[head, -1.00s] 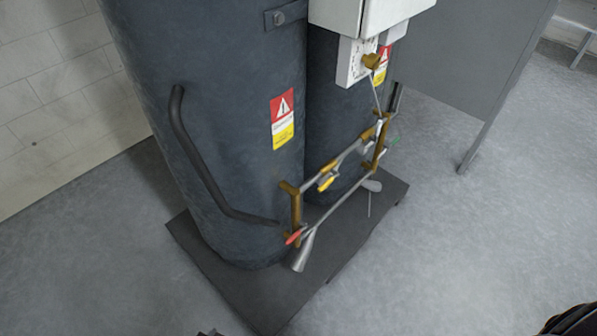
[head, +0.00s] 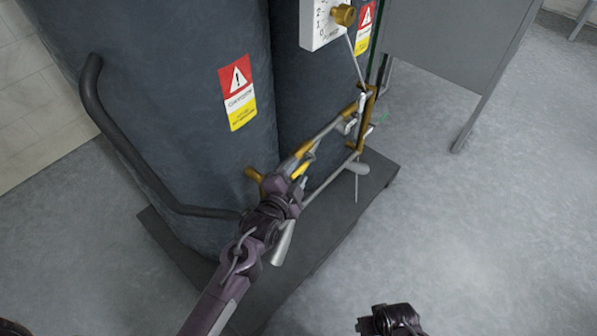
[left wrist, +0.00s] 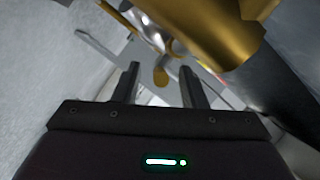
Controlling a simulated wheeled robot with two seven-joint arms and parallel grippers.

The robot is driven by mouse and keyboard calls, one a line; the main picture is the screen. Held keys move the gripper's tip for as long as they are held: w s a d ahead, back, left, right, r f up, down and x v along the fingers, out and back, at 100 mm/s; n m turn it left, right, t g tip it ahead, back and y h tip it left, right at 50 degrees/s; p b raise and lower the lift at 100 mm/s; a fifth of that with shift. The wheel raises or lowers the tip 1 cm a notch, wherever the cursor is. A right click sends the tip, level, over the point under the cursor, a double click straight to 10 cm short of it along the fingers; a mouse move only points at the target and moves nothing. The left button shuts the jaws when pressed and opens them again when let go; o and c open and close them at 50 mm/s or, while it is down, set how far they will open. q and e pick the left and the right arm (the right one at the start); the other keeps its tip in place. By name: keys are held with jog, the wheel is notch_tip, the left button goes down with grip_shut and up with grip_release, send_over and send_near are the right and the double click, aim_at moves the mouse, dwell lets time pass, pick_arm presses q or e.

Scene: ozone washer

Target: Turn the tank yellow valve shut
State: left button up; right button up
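The yellow valve (head: 303,169) sits on the upper pipe of the brass and grey pipework in front of the dark tanks. My left gripper (head: 297,178) is at this pipe, close to the valve, and partly covers it. In the left wrist view my left gripper (left wrist: 160,82) has its two fingers apart. A small yellow tab (left wrist: 161,76), which looks like the valve handle, shows between the fingertips; contact cannot be told. Part of my right arm (head: 392,320) shows at the bottom edge; its fingers cannot be made out.
Two dark tanks (head: 175,110) stand on a dark base (head: 340,225). A bent black handle (head: 120,145) runs along the left tank. A white dial box (head: 318,25) and brass pipes (head: 368,105) stand close by. A grey panel (head: 455,45) is at the right.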

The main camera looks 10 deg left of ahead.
pick_arm(q)
jog(key=shift+w+d+f, duration=0.1)
jog(key=shift+w+d, duration=0.1)
jog(key=shift+w, duration=0.4)
pick_arm(e)
jog(key=shift+a+r, duration=0.1)
jog(key=shift+r, duration=0.3)
pick_arm(q)
grip_shut()
pick_arm(e)
jog(key=shift+w, duration=0.1)
